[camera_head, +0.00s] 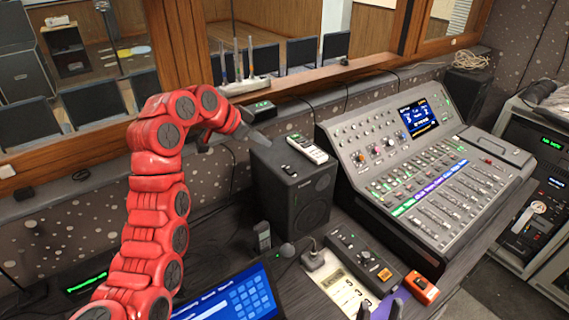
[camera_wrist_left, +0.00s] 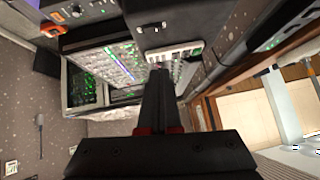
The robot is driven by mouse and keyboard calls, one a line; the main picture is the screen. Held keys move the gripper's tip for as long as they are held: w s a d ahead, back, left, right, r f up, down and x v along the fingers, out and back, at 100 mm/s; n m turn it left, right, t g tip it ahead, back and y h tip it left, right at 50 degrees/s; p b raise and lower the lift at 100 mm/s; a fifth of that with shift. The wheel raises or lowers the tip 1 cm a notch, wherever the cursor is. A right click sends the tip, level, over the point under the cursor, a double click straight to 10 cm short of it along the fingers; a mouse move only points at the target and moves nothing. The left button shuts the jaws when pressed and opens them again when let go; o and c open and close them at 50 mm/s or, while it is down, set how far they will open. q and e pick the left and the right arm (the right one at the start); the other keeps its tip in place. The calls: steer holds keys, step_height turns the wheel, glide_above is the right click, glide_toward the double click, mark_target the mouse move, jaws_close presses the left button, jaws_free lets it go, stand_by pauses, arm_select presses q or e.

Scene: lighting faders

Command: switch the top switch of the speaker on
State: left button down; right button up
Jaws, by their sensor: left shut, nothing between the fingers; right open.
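The black speaker (camera_head: 292,205) stands on the desk beside the mixing console. A small dark switch (camera_head: 289,170) sits on its top face, and a switch with white marks shows in the left wrist view (camera_wrist_left: 150,27); its exact position is too small to tell. A white handheld device (camera_head: 307,150) lies on the speaker top; it also shows in the left wrist view (camera_wrist_left: 175,51). My left gripper (camera_head: 266,141) is shut and empty near the speaker's back left top edge; its fingers (camera_wrist_left: 160,75) point toward the white device. My right gripper (camera_head: 381,310) is open at the bottom edge.
The mixing console (camera_head: 430,165) stands to the speaker's right. A lit tablet (camera_head: 232,298), a grey box with knobs (camera_head: 352,250) and an orange device (camera_head: 421,288) lie in front. A wooden window ledge (camera_head: 300,82) runs behind.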

arm_select(q)
steer(key=shift+s, duration=0.1)
steer(key=p, duration=0.4)
glide_above(289, 165)
steer(key=s+a, duration=0.2)
steer(key=f, duration=0.6)
steer(key=shift+s+d+f, duration=0.15)
steer(key=shift+d+f, duration=0.1)
steer(key=shift+f, duration=0.15)
step_height(289, 165, down, 3)
steer(key=shift+a+r+p, duration=0.1)
steer(key=shift+r+p, duration=0.1)
steer(key=shift+p, duration=0.75)
steer(key=shift+a+f, duration=0.1)
steer(key=shift+f, duration=0.65)
steer(key=shift+f, duration=0.1)
